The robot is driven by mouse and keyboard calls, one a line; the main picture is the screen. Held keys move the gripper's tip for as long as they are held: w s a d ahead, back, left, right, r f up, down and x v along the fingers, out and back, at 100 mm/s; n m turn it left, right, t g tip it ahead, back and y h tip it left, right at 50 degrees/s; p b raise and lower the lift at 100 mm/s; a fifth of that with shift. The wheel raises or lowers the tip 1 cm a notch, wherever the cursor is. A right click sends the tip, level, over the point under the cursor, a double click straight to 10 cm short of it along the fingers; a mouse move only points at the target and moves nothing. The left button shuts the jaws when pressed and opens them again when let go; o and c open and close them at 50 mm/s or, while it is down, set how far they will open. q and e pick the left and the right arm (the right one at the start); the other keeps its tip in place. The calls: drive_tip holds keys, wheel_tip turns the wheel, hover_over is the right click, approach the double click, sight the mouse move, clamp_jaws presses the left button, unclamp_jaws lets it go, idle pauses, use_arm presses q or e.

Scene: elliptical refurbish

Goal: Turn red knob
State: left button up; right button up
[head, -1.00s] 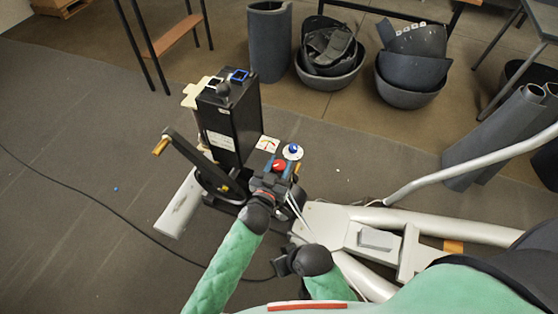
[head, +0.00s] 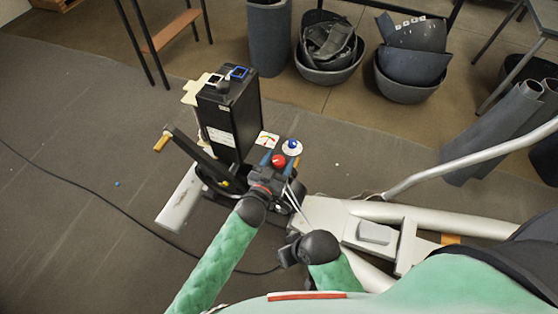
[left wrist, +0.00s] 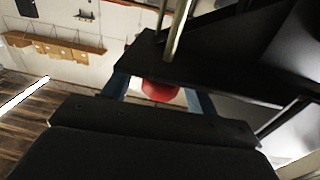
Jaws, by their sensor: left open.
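The red knob (head: 278,160) sits on the black machine's small panel, beside a blue knob (head: 292,145) on a white round plate. My left gripper (head: 279,163) is at the red knob, its blue fingers on either side. In the left wrist view, the red knob (left wrist: 160,91) shows between the two blue fingers (left wrist: 161,97), with gaps at its sides. The gripper is open. A dark plate hides part of the knob there. My right arm's dark end (head: 290,254) is low in the head view, away from the knobs; its jaws cannot be made out.
A tall black box (head: 228,120) stands behind the panel, with a lever arm (head: 195,150) at its left. A pale frame (head: 350,222) runs to the right. A black cable (head: 95,207) crosses the floor. Dark bins (head: 410,75) stand at the back.

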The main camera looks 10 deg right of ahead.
sight(276, 167)
use_arm(q)
drive_tip(key=shift+s+a+f, duration=0.1)
drive_tip(key=shift+s+a, duration=0.25)
drive_tip(key=shift+s, duration=0.1)
drive_tip(key=b+v, duration=0.1)
drive_tip(key=v, duration=0.4)
drive_tip(key=shift+s+a, duration=0.35)
drive_tip(key=shift+s, duration=0.15)
drive_tip(key=shift+s+a, duration=0.15)
use_arm(e)
drive_tip(key=shift+w+a+f, duration=0.2)
drive_tip(key=shift+a+f, duration=0.25)
drive_tip(key=shift+w+a+f, duration=0.2)
drive_tip(key=shift+a+f, duration=0.25)
drive_tip(key=shift+s+d, duration=0.1)
drive_tip(key=shift+s, duration=0.05)
